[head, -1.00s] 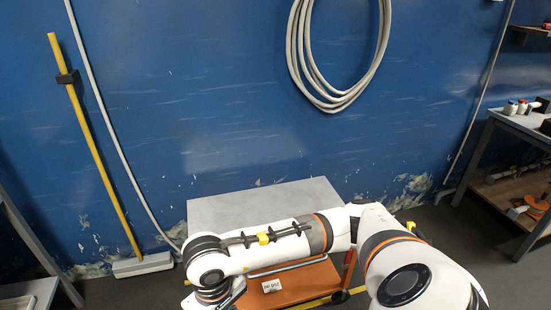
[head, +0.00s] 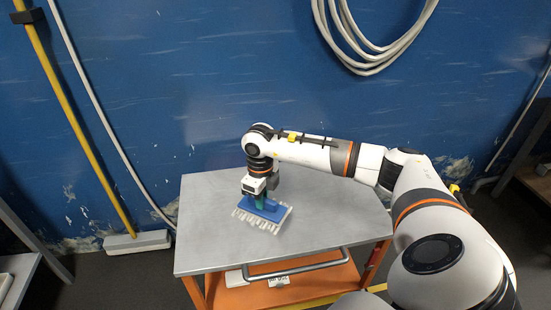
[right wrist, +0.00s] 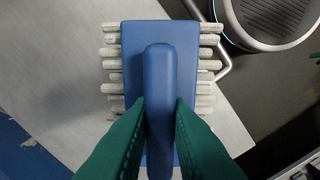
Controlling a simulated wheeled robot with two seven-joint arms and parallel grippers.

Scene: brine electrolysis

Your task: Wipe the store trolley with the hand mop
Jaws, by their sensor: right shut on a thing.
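The store trolley (head: 330,215) has a grey metal top, an orange lower shelf and a bar handle at its front. The hand mop (head: 262,211) has a blue back with a blue grip and pale fringe strands along its edges. My right gripper (head: 259,198) is shut on the mop's grip from above. The mop is over the left-middle part of the trolley top, its strands at or just above the surface; contact is unclear. In the right wrist view the green fingertips (right wrist: 161,112) press both sides of the blue grip (right wrist: 158,75). My left gripper is not in view.
A yellow-handled broom (head: 85,130) leans on the blue wall at the left, its pale head (head: 137,242) on the floor. A coiled hose (head: 372,40) hangs on the wall. Shelving stands at both sides. The rest of the trolley top is bare.

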